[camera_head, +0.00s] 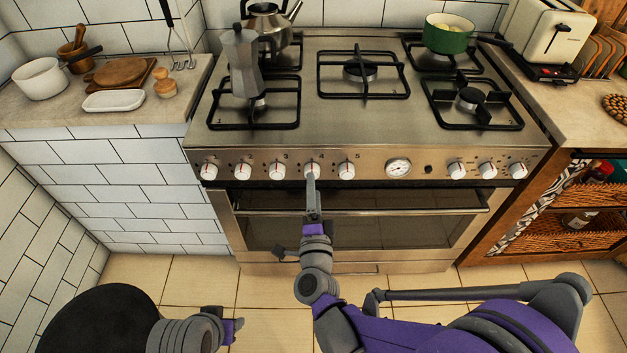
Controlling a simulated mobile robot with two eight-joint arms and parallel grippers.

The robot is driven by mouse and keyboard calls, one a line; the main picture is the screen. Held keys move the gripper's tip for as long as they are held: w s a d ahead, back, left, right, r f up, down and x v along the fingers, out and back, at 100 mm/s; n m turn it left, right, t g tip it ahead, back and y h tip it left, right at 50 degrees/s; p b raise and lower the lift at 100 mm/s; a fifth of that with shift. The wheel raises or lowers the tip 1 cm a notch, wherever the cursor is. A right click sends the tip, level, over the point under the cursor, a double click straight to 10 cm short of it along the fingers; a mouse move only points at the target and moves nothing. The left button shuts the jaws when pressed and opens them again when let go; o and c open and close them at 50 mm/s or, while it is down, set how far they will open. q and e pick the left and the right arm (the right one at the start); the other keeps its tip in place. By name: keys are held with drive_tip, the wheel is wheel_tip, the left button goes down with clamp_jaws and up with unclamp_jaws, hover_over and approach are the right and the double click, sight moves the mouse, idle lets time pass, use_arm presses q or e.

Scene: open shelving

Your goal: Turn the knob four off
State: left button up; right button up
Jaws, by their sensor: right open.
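The stove (300,135) has a row of white knobs along its steel front panel. Knob four (312,169), under the number 4, is the fourth from the left. My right gripper (312,182) is open and points at knob four from below and in front. Its fingertips overlap the knob's lower part in the picture; I cannot tell whether they touch it. The knob's exact angle is hard to read. My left gripper (235,326) is low at the bottom left, away from the stove; its fingers are not clear.
Knob three (276,170) and knob five (346,170) sit close on either side. The oven handle (400,212) runs below the panel. A moka pot (243,62), a kettle (268,22) and a green pot (447,36) stand on the stove.

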drive_tip(key=s, duration=0.7)
drive_tip(key=shift+f, duration=0.2)
